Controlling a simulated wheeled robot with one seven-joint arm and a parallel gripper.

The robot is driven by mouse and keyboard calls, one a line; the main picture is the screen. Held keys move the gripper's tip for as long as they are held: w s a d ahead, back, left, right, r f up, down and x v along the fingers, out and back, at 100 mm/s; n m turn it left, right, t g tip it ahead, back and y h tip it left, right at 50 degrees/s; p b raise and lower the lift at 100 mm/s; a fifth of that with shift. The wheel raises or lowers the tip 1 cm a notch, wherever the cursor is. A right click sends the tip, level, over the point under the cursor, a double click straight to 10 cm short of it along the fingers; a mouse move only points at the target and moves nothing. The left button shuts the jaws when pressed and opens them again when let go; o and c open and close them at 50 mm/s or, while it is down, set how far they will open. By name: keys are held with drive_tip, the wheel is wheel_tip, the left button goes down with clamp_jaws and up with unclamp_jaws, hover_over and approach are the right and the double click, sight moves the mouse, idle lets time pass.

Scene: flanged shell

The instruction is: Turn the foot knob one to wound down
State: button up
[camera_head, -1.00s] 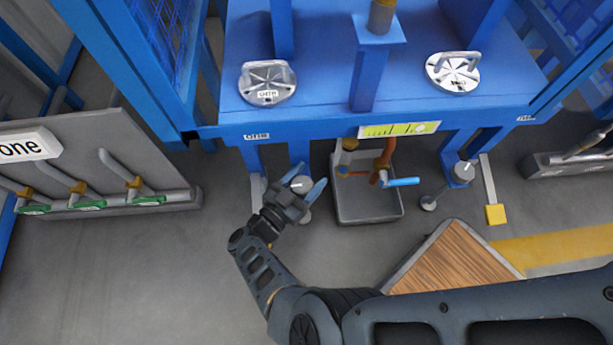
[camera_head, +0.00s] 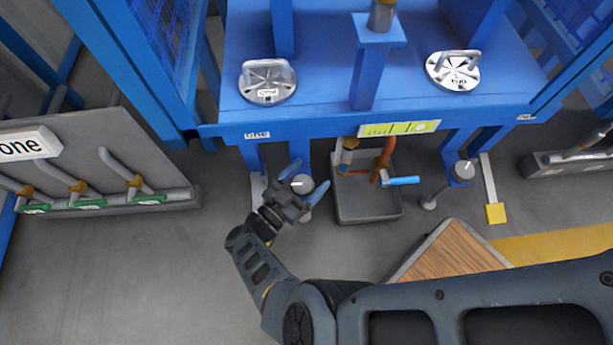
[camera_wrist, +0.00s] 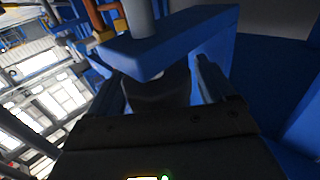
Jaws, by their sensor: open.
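Foot knob one is the grey round knob (camera_head: 303,187) with a pale mark on top, low by the blue leg under the label "one" (camera_head: 256,135). My gripper (camera_head: 306,178) is open in the head view, its two blue fingers spread on either side of the knob. I cannot tell whether they touch it. A similar grey knob (camera_head: 464,171) sits by the right leg.
A grey tray (camera_head: 368,205) with pipes and a blue-handled lever (camera_head: 402,181) stands right of the gripper. A yellow-green level gauge (camera_head: 395,129) is on the blue table edge. A wooden-topped block (camera_head: 450,255) lies at lower right.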

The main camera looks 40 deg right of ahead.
sight(295, 192)
drive_tip(key=a, duration=0.4)
drive_tip(key=s+a, duration=0.1)
drive_tip(key=a, duration=0.1)
drive_tip(key=shift+a, duration=0.85)
